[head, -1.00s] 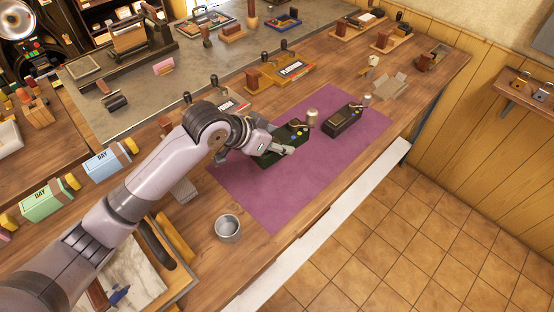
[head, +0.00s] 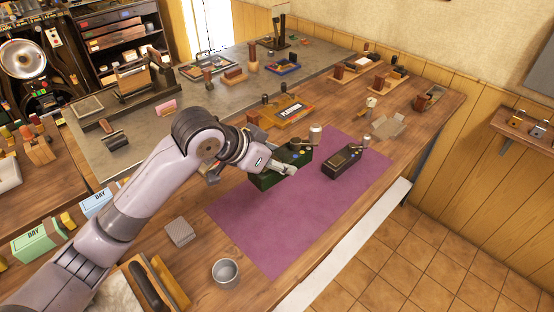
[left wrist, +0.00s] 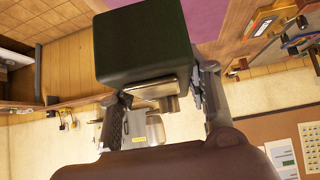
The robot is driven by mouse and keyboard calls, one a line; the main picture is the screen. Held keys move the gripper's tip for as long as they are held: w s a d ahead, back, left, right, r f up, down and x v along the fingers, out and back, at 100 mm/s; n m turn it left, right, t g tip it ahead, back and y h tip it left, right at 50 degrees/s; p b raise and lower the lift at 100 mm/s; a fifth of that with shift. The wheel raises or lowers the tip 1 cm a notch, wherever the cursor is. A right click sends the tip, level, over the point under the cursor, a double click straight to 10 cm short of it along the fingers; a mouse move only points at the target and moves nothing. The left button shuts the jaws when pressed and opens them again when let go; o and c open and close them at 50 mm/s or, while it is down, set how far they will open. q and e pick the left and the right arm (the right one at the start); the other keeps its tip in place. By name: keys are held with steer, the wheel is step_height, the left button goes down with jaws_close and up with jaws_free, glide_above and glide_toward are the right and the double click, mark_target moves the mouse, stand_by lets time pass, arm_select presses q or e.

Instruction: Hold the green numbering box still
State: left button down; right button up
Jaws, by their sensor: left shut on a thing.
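The green numbering box (head: 268,180) is dark green with a pale round knob at its far end, in the middle of the head view over the purple mat (head: 290,235). It appears raised off the mat. My left gripper (head: 284,169) is shut on it from the left, one finger showing along its near side. In the left wrist view the box (left wrist: 143,42) fills the top middle, with the left gripper's fingers (left wrist: 160,100) on either side of its metal end. My right gripper is not in view.
A similar black box (head: 343,162) stands on the mat to the right. A metal cup (head: 226,272) and a grey ridged block (head: 180,231) stand to the near left. Stamps and a yellow tray (head: 283,114) lie behind. The mat's near part is clear.

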arm_select(q)
step_height(320, 180, down, 17)
steer(key=b, duration=0.6)
steer(key=shift+f, duration=0.15)
steer(key=shift+d+f, duration=0.2)
steer(key=shift+f, duration=0.35)
steer(key=shift+f, duration=0.25)
steer(key=shift+s+a+f, duration=0.15)
steer(key=shift+a+f, duration=0.1)
steer(key=shift+a, duration=0.15)
steer(key=shift+f+b, duration=0.2)
steer(key=shift+b, duration=0.1)
steer(key=shift+s+f, duration=0.1)
steer(key=shift+f, duration=0.05)
